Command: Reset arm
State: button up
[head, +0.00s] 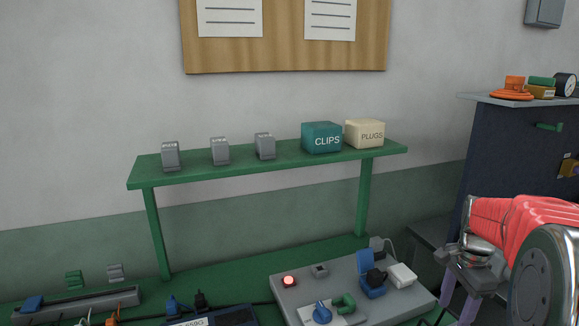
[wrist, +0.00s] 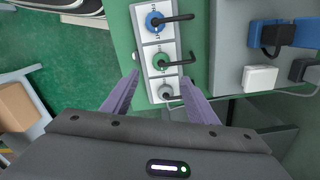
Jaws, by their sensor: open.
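My gripper (head: 459,298) is at the lower right of the head view, under my red-sleeved arm, with its purple fingers pointing down. In the wrist view my gripper (wrist: 162,73) is open, its two purple fingers spread wide with nothing held between them. Beyond the fingers is a white panel (wrist: 149,40) with a blue knob (wrist: 154,20), a green knob (wrist: 160,61) and a grey knob (wrist: 166,92). Black levers reach right from the blue and green knobs. I cannot tell how far the fingers are from the panel.
A green shelf (head: 200,169) above holds grey clips, a teal CLIPS box (head: 321,138) and a cream PLUGS box (head: 365,133). A dark cabinet (head: 500,150) stands right.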

jog(key=s+a+r+n+t, duration=0.1)
jog(key=s+a+n, duration=0.4)
jog(key=s+a, duration=0.1)
jog(key=s+a+r+n+t, duration=0.2)
jog(key=s+a+n, duration=0.3)
jog(key=a, duration=0.3)
jog(key=s+a+r+n+t, duration=0.1)
jog(key=s+a+r+n, duration=0.1)
jog(key=s+a+n, duration=0.4)
jog(key=shift+s+a+n, duration=0.3)
jog(key=shift+a, duration=0.3)
jog(key=a+r, duration=0.1)
jog(key=s+a+r+n+t, duration=0.1)
jog(key=shift+s+a+r+t, duration=0.1)
jog(key=shift+a+r+t, duration=0.1)
jog(key=shift+a+t, duration=0.1)
